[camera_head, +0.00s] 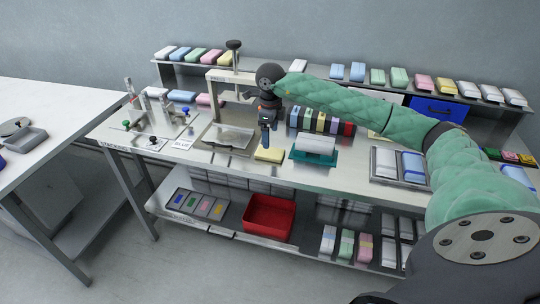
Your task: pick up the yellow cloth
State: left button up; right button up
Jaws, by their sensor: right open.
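The yellow cloth (269,155) is a small flat folded piece lying on the metal workbench, near its front edge and left of the teal holder. My right gripper (267,143) points down just above the cloth's back left part, on the end of the green padded arm. Its jaws are open and look empty. I cannot tell whether the fingertips touch the cloth. My left gripper is not in view.
A red bin (269,218) is on the lower shelf.

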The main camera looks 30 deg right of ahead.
aim_at(270, 151)
notch_tip(270, 151, down, 2)
jog(key=shift+f+p, duration=0.15)
jog(key=shift+p, duration=0.15)
jog(key=shift+f+p, duration=0.3)
jog(key=shift+f, duration=0.1)
jog(key=shift+w+f+p, duration=0.2)
jog(key=shift+f+p, duration=0.4)
jog(key=shift+f, duration=1.65)
jog(key=c, duration=1.1)
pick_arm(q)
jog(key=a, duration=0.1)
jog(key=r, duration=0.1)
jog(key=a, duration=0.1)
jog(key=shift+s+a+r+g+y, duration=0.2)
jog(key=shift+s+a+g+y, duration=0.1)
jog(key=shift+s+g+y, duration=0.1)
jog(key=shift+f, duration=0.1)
pick_arm(e)
jog(key=shift+r, duration=0.15)
